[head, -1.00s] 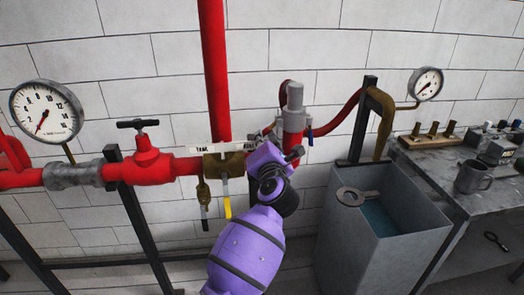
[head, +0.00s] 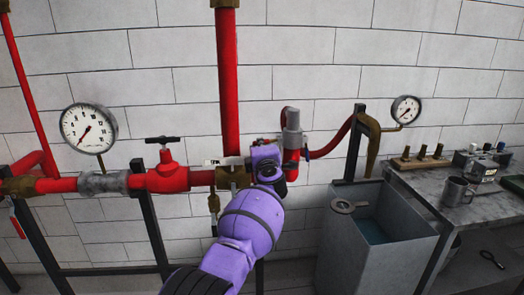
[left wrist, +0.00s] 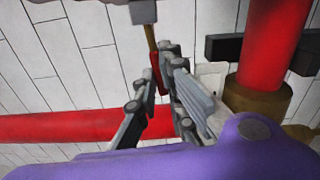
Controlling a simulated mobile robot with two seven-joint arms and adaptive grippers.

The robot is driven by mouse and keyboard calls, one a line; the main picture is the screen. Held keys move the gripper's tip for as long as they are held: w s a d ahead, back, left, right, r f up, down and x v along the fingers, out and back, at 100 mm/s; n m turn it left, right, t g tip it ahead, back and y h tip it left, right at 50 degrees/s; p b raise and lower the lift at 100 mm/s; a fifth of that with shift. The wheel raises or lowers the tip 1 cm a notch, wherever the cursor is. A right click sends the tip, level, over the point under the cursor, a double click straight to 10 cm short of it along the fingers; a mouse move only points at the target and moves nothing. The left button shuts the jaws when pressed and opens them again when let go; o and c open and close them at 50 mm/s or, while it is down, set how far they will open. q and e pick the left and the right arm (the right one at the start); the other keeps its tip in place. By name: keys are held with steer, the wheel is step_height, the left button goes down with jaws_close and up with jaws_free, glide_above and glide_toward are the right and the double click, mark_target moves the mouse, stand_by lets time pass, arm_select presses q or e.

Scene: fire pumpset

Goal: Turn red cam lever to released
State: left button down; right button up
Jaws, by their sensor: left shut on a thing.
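The red cam lever (left wrist: 154,72) shows in the left wrist view as a short red grip on a thin brass-coloured stem, under a grey metal body (left wrist: 143,11). My left gripper (left wrist: 166,63) is shut on the red grip, with its fingertips on either side of it. In the head view my left gripper (head: 268,152) is at the pipe fittings, just right of the brass valve body (head: 231,178). The purple wrist hides the lever there. My right gripper is in neither current view.
A grey upright fitting (head: 292,119) with a curved red hose (head: 335,137) is just right of the gripper. A red valve (head: 168,177) and a gauge (head: 88,128) are left. A grey tank (head: 375,255) and a cluttered bench (head: 432,190) stand right.

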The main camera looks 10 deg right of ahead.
arm_select(q)
steer(key=shift+r+m+p, duration=0.35)
steer(key=shift+r+m, duration=0.05)
steer(key=shift+m, duration=0.3)
arm_select(e)
steer(key=shift+s+a+r, duration=0.1)
steer(key=shift+s+a, duration=0.1)
steer(key=shift+a, duration=0.2)
arm_select(q)
steer(key=c, duration=2.1)
jaws_free()
arm_select(e)
steer(key=shift+d+r, duration=0.1)
steer(key=shift+d, duration=0.1)
steer(key=shift+w+r, duration=0.1)
arm_select(q)
steer(key=shift+s, duration=3.75)
arm_select(e)
steer(key=shift+a, duration=0.1)
